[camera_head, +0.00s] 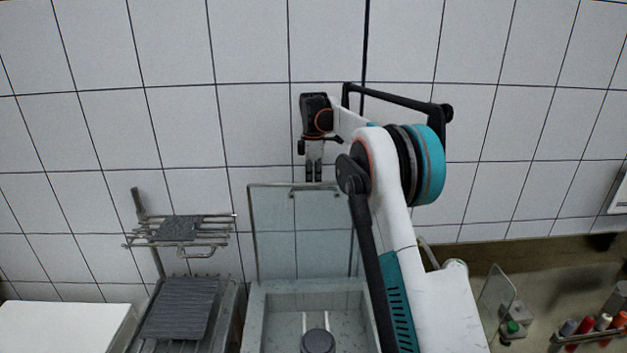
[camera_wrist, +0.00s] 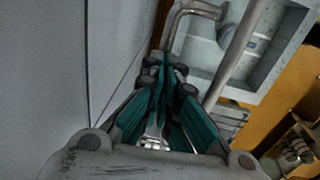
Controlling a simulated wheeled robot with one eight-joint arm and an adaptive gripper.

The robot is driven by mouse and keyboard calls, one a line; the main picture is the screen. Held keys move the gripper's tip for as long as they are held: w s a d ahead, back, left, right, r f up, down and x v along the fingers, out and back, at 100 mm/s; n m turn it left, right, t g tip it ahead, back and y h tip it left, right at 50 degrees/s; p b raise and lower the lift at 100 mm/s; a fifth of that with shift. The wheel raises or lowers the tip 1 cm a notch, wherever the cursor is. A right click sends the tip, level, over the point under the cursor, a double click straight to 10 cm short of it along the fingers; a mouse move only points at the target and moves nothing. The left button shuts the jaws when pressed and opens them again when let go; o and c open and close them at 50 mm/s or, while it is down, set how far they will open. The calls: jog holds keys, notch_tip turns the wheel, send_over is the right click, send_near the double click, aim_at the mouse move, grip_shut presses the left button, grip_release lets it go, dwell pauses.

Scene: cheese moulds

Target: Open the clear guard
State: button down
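The clear guard (camera_head: 300,235) is a see-through panel with a thin frame. In the head view it stands upright at the back of the pale box (camera_head: 257,315), and the box's top is uncovered. A thin handle runs along the guard's top edge; in the wrist view the bent metal handle (camera_wrist: 178,20) runs down behind my fingertips. My gripper (camera_head: 314,178) points down at the top edge of the guard, close to the handle. Its fingers look brought together in the wrist view (camera_wrist: 165,62). I cannot tell whether they touch the handle.
A dark ribbed block (camera_head: 180,308) and a wire rack (camera_head: 215,232) stand left of the box. A round grey piece (camera_head: 318,341) sits inside the box. Small bottles (camera_head: 603,322) stand at the right. The tiled wall is close behind.

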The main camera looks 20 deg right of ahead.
jog(key=c, duration=1.7)
grip_release()
notch_tip(320, 180, down, 2)
jog(key=shift+d+f, duration=0.1)
jog(key=shift+o, duration=0.2)
jog(key=shift+w+d+f, duration=0.3)
jog(key=shift+w+f, duration=0.15)
jog(key=shift+w, duration=0.15)
jog(key=shift+r, duration=0.1)
jog(key=shift+r, duration=0.15)
jog(key=r, duration=0.7)
jog(key=shift+s+a+r, duration=0.15)
jog(key=shift+a+r, duration=0.05)
jog(key=shift+a, duration=0.05)
jog(key=shift+s+r, duration=0.1)
jog(key=shift+r, duration=0.3)
